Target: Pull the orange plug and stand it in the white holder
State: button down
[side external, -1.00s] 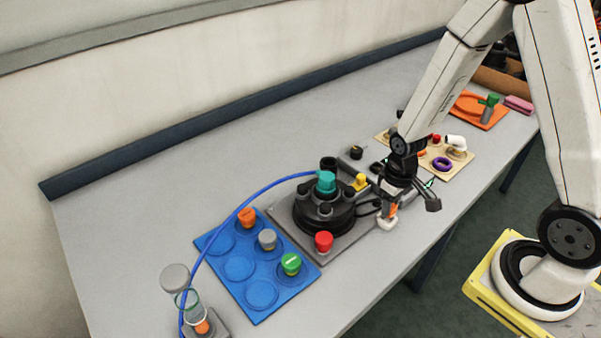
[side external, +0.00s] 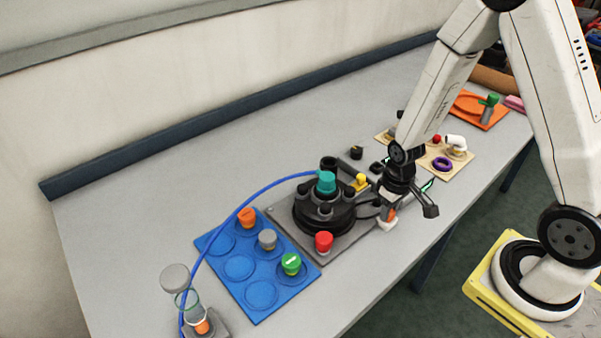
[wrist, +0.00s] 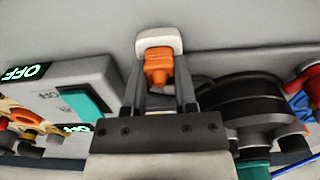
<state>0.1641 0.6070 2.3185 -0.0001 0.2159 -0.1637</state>
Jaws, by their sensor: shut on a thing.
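The orange plug (wrist: 157,68) is between the two fingers of my gripper (wrist: 159,82) in the wrist view. My gripper is shut on it. In the side view the plug shows as a small orange patch (side external: 391,214) below my gripper. The white holder (wrist: 158,38) is just beyond the plug in the wrist view. It also shows in the side view (side external: 387,224), low at the front edge of the grey plate. The plug overlaps the holder, and I cannot tell whether it is seated in it.
A black round unit with a teal knob (side external: 326,182) stands left of my gripper. A red knob (side external: 324,241) is at the grey plate's front. A blue tray (side external: 238,267) with several caps lies further left. A grey box marked OFF (wrist: 70,92) is close by.

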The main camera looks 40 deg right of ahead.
jog(key=shift+f, duration=0.15)
jog(key=shift+c, duration=1.6)
grip_release()
jog(key=shift+o, duration=0.2)
jog(key=shift+o, duration=1.4)
jog(key=shift+r, duration=4.3)
